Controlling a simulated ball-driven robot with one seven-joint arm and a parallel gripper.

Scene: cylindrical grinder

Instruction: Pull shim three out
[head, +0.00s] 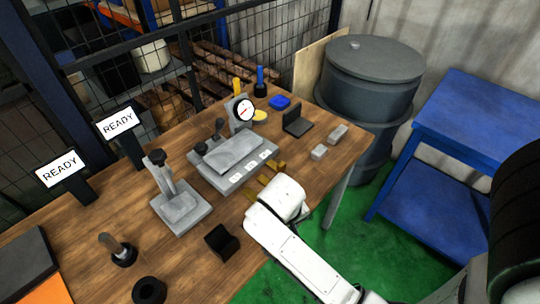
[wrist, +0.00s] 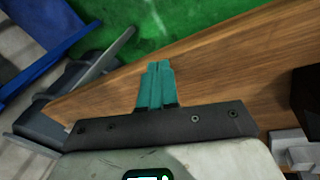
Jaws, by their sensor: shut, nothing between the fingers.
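A grey grinder fixture (head: 204,168) stands on the wooden table with a dial gauge (head: 244,110) behind it. Several small white labels (head: 251,167) line its front face; their numbers are too small to read. Brass tabs, which look like the shims (head: 281,165), stick out from the front, partly hidden by my arm. I cannot tell which is shim three. My white wrist is just in front of these tabs in the head view, its fingers hidden. In the wrist view my gripper (wrist: 156,70) has its teal fingers together and empty, over the table edge. No shim shows there.
A blue table (head: 470,120) and grey drum (head: 372,80) stand to the right. Green floor lies in front.

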